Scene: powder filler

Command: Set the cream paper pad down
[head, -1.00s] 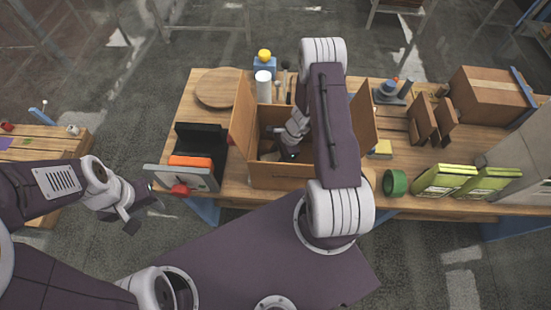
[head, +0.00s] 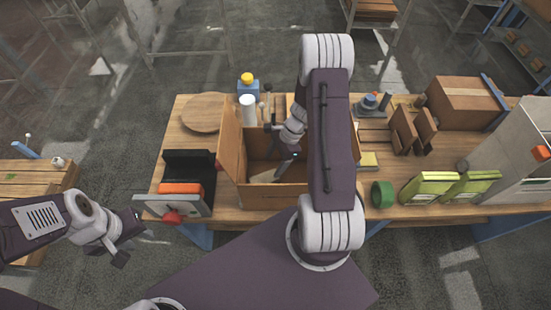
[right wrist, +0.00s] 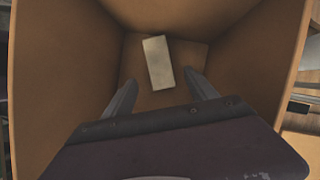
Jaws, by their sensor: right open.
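The cream paper pad (right wrist: 158,62) lies on the floor of the open cardboard box, as the right wrist view shows. The box (head: 262,195) stands on the workbench with its flaps up; it also shows in the right wrist view (right wrist: 60,70). My right gripper (right wrist: 163,94) is open and empty above the pad, with a finger to either side and clear of it. My left gripper (head: 130,236) is open and empty, left of the bench.
A black holder with an orange item (head: 180,188) stands left of the box. A green tape roll (head: 382,194), a small yellowish block (head: 369,160) and green packets (head: 430,187) are on the right. A white cylinder (head: 247,109) stands behind the box.

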